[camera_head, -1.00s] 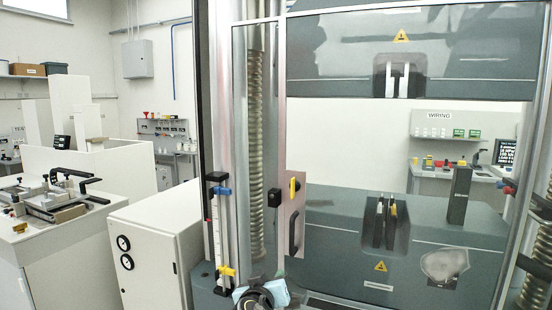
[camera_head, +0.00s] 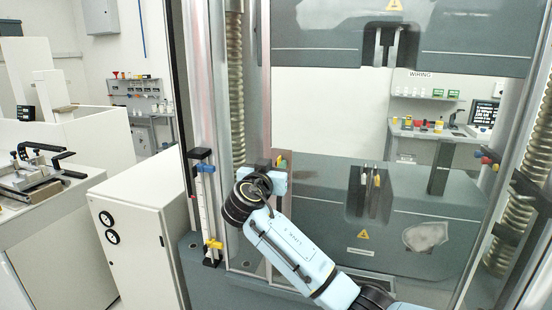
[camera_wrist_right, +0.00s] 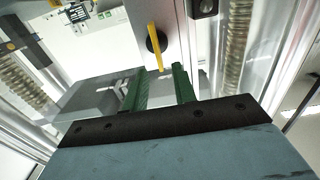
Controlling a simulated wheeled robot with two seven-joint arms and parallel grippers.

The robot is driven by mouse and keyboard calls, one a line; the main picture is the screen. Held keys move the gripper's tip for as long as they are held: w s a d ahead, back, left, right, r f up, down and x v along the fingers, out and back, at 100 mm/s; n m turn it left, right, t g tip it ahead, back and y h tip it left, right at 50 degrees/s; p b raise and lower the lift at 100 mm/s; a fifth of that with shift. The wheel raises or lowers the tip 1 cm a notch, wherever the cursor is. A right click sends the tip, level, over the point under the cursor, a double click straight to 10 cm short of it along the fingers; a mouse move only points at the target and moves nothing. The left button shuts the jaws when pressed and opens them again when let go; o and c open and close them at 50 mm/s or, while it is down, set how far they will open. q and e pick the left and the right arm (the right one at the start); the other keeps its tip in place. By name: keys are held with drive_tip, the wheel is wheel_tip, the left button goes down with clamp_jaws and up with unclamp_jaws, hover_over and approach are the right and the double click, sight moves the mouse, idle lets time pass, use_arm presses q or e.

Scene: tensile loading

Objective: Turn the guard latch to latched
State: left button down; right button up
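The guard latch (camera_wrist_right: 157,45) is a yellow lever on a round black knob, on a light metal plate (camera_wrist_right: 183,30) in the right wrist view. The lever points down towards my right gripper (camera_wrist_right: 160,70). The gripper's two green fingers are open, one on each side of the lever's tip, with a gap on both sides. I cannot tell how deep the tip sits between them. In the head view my right gripper (camera_head: 277,181) and wrist cover the latch. My left gripper is not in view.
The clear guard door's frame post (camera_head: 257,90) and a coiled spring-like column (camera_head: 236,85) stand beside the latch. A white cabinet (camera_head: 135,240) with gauges is at the left. The lower grey block (camera_head: 320,215) of the machine lies behind the guard.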

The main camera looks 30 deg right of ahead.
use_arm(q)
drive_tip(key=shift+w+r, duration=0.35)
use_arm(e)
drive_tip(key=shift+x, duration=1.15)
drive_tip(key=shift+a, duration=0.1)
clamp_jaws()
